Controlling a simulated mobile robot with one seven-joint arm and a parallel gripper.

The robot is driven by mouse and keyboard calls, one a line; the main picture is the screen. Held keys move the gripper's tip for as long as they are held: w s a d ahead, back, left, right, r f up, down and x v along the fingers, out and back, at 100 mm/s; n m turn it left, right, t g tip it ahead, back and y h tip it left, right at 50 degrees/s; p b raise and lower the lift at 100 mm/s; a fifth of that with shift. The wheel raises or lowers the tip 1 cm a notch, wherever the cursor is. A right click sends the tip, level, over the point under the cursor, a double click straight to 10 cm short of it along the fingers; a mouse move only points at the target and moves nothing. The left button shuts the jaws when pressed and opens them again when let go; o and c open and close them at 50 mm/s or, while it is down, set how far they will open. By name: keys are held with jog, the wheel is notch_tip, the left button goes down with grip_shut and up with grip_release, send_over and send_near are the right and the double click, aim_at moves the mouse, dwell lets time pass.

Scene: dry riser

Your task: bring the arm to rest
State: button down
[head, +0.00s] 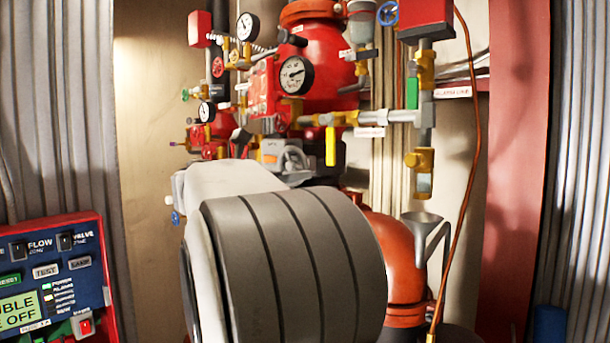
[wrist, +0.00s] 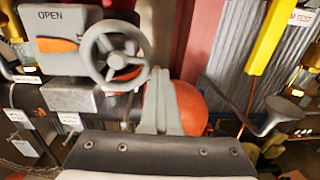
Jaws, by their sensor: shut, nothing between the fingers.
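My gripper (wrist: 158,80) shows in the wrist view as two grey fingers closed together, with nothing between them. The fingertips appear just right of a grey handwheel (wrist: 113,53), in front of a red-orange pipe body (wrist: 190,105). I cannot tell whether they touch anything. In the head view my arm's large grey banded link fills the lower middle, and the gripper cannot be made out. The handwheel (head: 293,158) shows just above that link.
Red valve gear with gauges (head: 295,75), a yellow lever (head: 331,146) and a green lever (head: 412,93) crowds the space ahead. A metal funnel (head: 424,222) and a copper line (head: 474,150) stand right. A control panel (head: 55,285) is at lower left.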

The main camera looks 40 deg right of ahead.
jog(key=shift+n+t, duration=0.3)
jog(key=shift+t, duration=0.2)
jog(key=shift+w+a+f, duration=0.1)
jog(key=shift+w+a, duration=0.3)
jog(key=shift+a, duration=0.3)
jog(key=shift+w+a+f, duration=0.1)
jog(key=shift+w+a, duration=0.25)
jog(key=shift+a, duration=0.35)
jog(key=shift+w+a+f, duration=0.1)
jog(key=shift+w+a, duration=0.3)
jog(key=shift+a, duration=0.3)
jog(key=shift+s+d, duration=0.1)
jog(key=shift+s, duration=0.05)
